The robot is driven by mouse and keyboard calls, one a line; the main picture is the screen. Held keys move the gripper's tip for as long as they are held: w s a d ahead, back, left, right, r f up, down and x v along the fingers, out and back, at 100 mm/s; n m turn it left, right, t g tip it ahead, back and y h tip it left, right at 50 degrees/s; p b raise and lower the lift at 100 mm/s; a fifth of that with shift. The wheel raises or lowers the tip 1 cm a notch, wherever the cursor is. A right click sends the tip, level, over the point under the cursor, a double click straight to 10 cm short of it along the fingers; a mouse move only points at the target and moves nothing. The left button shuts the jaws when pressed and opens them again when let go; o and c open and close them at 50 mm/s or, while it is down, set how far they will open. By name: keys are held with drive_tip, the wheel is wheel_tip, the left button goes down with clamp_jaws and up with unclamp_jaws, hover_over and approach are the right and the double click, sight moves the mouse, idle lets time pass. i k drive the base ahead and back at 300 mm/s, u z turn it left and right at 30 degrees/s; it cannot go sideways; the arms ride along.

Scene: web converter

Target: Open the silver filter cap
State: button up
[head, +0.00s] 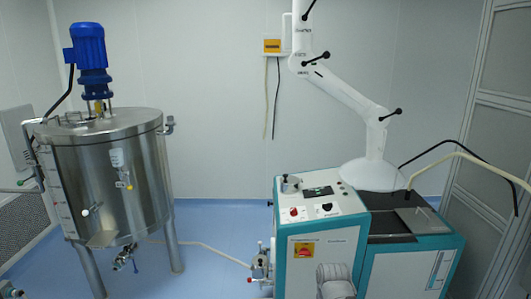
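A small silver cylindrical cap (290,185) with a knob-like top sits on the back left corner of the top of the white and teal machine (328,235). It is the likeliest match for the silver filter cap. It appears seated and upright, but it is too small to tell its fastening.
A steel tank (105,185) with a blue motor (89,46) stands at left. A white jointed extraction arm (345,95) with a hood rises over the machine's right part. Blue floor (215,222) between tank and machine has a hose.

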sight(287, 179)
drive_tip(key=u, duration=0.35)
drive_tip(key=i, duration=1.2)
drive_tip(key=z, duration=0.35)
